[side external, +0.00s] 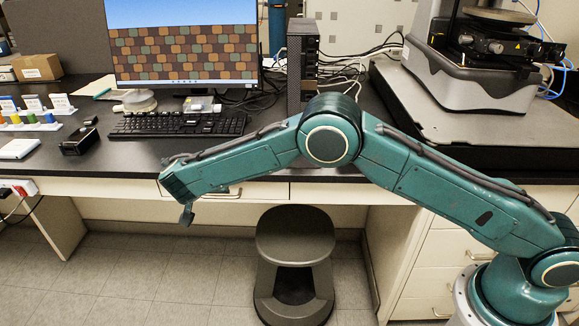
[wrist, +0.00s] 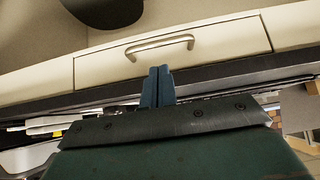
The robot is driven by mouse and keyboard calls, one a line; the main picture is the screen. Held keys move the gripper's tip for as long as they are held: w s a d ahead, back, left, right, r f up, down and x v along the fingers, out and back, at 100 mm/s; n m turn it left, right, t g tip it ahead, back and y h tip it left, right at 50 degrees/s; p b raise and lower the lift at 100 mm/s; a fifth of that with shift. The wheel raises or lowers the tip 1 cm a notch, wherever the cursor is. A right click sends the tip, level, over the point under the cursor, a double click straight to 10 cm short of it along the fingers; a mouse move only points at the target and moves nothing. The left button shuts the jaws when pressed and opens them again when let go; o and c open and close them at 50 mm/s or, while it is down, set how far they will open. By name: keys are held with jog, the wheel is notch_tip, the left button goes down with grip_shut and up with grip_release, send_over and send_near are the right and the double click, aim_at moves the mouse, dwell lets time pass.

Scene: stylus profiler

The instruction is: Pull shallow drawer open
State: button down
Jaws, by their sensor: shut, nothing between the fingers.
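The shallow drawer (side external: 262,191) is a cream front under the desk's dark top. It looks flush with the panels beside it. Its metal bar handle (side external: 222,195) is partly hidden behind my arm. In the wrist view the drawer front (wrist: 222,42) shows with its whole curved handle (wrist: 160,46). My gripper (side external: 187,217) hangs in front of the desk edge, to the left of the handle in the side view. In the wrist view the gripper (wrist: 156,72) has its fingers together and empty, their tips pointing at the handle with a gap visible between them.
A black stool (side external: 294,240) stands on the floor below the drawer. The desk top (side external: 130,158) carries a keyboard (side external: 178,124), a monitor (side external: 185,50) and small items at left. The profiler (side external: 475,60) stands at right, above more drawers (side external: 440,282).

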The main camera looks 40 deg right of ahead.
jog(key=shift+x, duration=3.25)
jog(key=shift+s+a, duration=0.1)
jog(key=s+a, duration=2.2)
notch_tip(320, 180, up, 9)
jog(key=s+a, duration=0.1)
jog(key=shift+s+a, duration=0.2)
jog(key=shift+s, duration=0.05)
jog(key=shift+r, duration=0.15)
